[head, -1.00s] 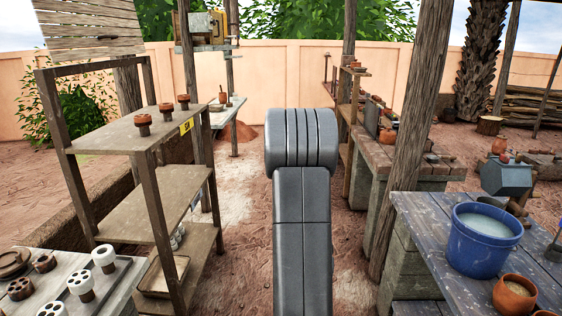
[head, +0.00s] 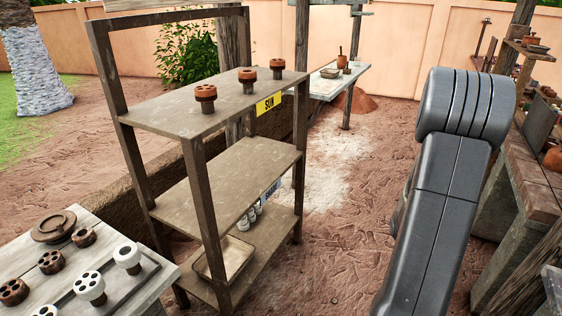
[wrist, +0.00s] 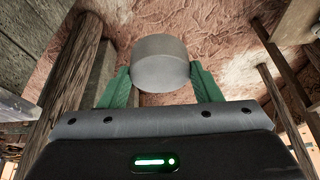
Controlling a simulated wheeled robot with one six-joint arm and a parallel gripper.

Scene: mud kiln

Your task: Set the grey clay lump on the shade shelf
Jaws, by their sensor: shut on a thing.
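My gripper (wrist: 160,76) has green fingers, seen in the wrist view, shut on the sides of the grey clay lump (wrist: 161,56). The lump is a short, smooth cylinder held above bare ground. In the head view my arm hides the gripper and lump. A wooden rack stands left of my arm. Its top shelf (head: 165,112) carries a yellow SUN sign (head: 268,103) and a row of brown clay pieces (head: 247,80). Its middle shelf (head: 225,185) is bare, with a blue sign (head: 270,191) at its edge. I cannot read that sign clearly.
The rack's bottom shelf (head: 262,262) holds a shallow tray (head: 205,268) and small white pieces (head: 250,214). A table (head: 150,285) with brown and white pieces stands at front left. A brick bench (head: 530,190) is at right. Open ground lies between rack and arm.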

